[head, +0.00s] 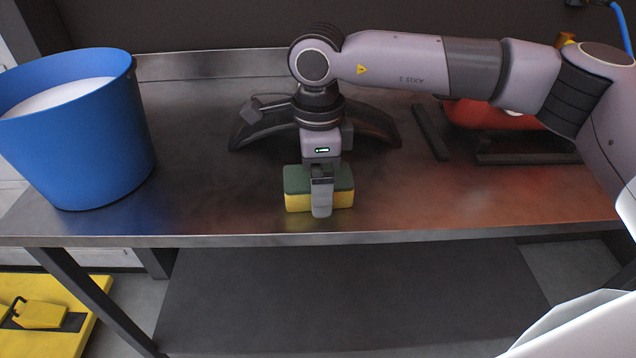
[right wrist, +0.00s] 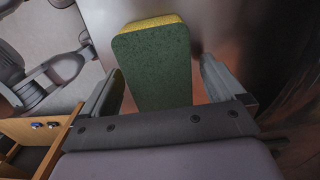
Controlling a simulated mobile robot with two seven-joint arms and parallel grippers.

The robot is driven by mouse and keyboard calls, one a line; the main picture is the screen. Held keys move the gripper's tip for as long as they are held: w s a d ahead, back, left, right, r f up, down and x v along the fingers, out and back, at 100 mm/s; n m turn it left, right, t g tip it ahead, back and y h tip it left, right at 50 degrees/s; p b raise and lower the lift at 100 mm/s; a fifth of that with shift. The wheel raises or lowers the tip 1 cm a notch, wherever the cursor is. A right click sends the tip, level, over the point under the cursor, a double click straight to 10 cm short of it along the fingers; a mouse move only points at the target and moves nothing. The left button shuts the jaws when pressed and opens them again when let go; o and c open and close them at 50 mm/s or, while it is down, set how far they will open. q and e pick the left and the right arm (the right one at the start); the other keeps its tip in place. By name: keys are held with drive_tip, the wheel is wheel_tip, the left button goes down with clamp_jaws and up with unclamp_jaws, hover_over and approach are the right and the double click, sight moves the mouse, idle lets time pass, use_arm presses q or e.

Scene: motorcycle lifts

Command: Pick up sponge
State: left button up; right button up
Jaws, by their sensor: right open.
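The sponge (head: 297,196) is a yellow block with a green top, lying on the metal table near its front edge. My right gripper (head: 321,205) points down over it, with one finger in front of the sponge's near side. In the right wrist view the sponge (right wrist: 155,65) shows its green face between the two spread fingers of the right gripper (right wrist: 165,92). The fingers are open, one on each side, with a visible gap at the right finger. The far finger is hidden in the head view. My left gripper is not in view.
A blue bucket (head: 85,140) with white contents stands at the table's left end. A black curved object (head: 370,125) lies behind the sponge, and a red object (head: 490,115) sits back right. The metal table (head: 230,215) is clear around the sponge.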

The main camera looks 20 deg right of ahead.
drive_tip(key=c, duration=1)
wheel_tip(320, 180, up, 20)
drive_tip(key=shift+p, duration=0.4)
